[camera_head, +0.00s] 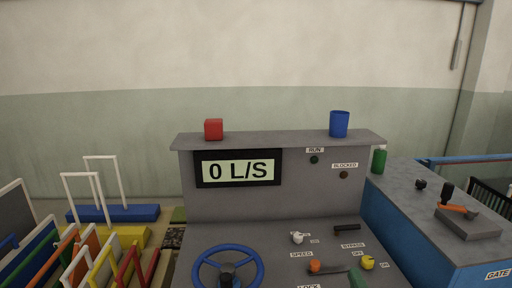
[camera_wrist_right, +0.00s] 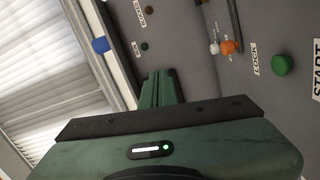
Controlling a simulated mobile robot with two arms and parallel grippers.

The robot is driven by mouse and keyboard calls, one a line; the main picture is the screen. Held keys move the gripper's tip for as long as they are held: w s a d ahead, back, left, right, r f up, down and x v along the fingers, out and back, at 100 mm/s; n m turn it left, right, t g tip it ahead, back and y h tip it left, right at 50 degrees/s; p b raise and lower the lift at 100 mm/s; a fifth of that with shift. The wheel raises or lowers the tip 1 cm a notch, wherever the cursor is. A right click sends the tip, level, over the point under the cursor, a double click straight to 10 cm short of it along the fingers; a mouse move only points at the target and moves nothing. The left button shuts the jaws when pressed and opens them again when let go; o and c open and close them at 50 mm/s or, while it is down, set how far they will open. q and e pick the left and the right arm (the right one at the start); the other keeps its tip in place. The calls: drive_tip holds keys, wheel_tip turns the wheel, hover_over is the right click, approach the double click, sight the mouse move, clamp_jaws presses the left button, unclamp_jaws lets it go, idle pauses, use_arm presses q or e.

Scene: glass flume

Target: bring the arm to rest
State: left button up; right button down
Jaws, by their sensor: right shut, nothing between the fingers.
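The rest of the right arm is out of the head view. My left gripper is not in view.
The grey console (camera_head: 241,240) carries a blue handwheel (camera_head: 228,268), an orange knob (camera_head: 315,266) and a yellow knob (camera_head: 367,262). Its display (camera_head: 238,168) reads 0 L/S. A red cube (camera_head: 213,129) and blue cup (camera_head: 339,124) stand on its top ledge. A blue gate cabinet (camera_head: 400,230) adjoins on the right.

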drive_tip(key=s+d+f+m+g+h, duration=0.2)
drive_tip(key=s+d+f+m+g, duration=0.1)
drive_tip(key=s+f+m+g, duration=0.8)
drive_tip(key=s+a+f+m+g+y, duration=0.1)
drive_tip(key=s+a+f+m+g, duration=0.15)
drive_tip(key=s+f, duration=0.4)
drive_tip(key=s+a+f+m+g+y, duration=0.1)
drive_tip(key=s+a+f+y, duration=0.15)
drive_tip(key=s, duration=0.75)
wheel_tip(320, 180, down, 26)
drive_tip(key=g, duration=0.2)
drive_tip(key=s+d+f+n+h, duration=0.1)
drive_tip(key=s+d+f, duration=0.2)
drive_tip(key=s+f, duration=1.4)
drive_tip(key=shift+s+g, duration=0.35)
